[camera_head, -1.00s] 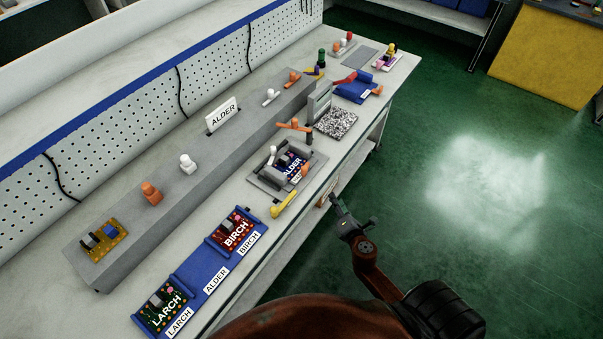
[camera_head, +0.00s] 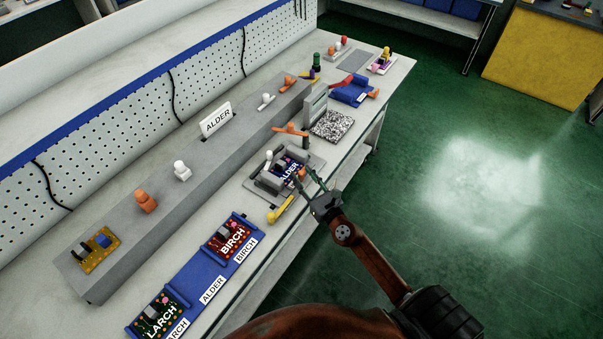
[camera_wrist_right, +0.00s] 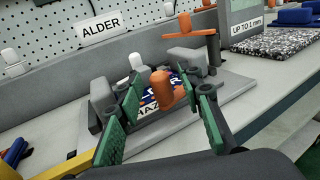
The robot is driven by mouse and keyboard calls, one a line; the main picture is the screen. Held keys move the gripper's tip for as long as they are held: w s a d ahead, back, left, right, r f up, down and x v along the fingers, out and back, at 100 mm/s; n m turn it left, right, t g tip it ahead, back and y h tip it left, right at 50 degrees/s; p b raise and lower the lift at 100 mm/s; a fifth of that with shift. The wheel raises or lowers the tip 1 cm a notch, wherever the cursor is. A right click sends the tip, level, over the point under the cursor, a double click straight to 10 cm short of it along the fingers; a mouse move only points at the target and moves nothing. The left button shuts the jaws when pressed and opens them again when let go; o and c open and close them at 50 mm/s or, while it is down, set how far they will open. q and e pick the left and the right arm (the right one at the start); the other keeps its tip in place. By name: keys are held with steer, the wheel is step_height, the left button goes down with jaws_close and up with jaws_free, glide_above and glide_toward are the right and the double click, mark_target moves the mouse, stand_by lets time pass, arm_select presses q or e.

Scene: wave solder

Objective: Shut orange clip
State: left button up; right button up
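The orange clip (camera_head: 301,174) is a small rounded orange knob at the front right of the grey fixture (camera_head: 250,186) that holds the dark blue ALDER board (camera_head: 290,168). In the right wrist view the orange clip (camera_wrist_right: 162,90) stands upright between my fingertips, with gaps visible on both sides. My right gripper (camera_head: 305,180) is open, its fingers reaching over the fixture's front edge; its green pads also show in the right wrist view (camera_wrist_right: 167,102). A white clip (camera_head: 268,156) stands at the fixture's back left. The left gripper is out of view.
An orange T-shaped handle (camera_head: 291,129) rises behind the fixture. A yellow lever (camera_head: 280,209) sticks out at its front. The blue rack (camera_head: 207,268) with the BIRCH and LARCH boards lies to the left. A speckled block (camera_head: 331,126) lies to the right. Floor right of the bench is clear.

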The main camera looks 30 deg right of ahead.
steer(key=shift+w, duration=0.75)
steer(key=shift+c, duration=0.6)
jaws_close()
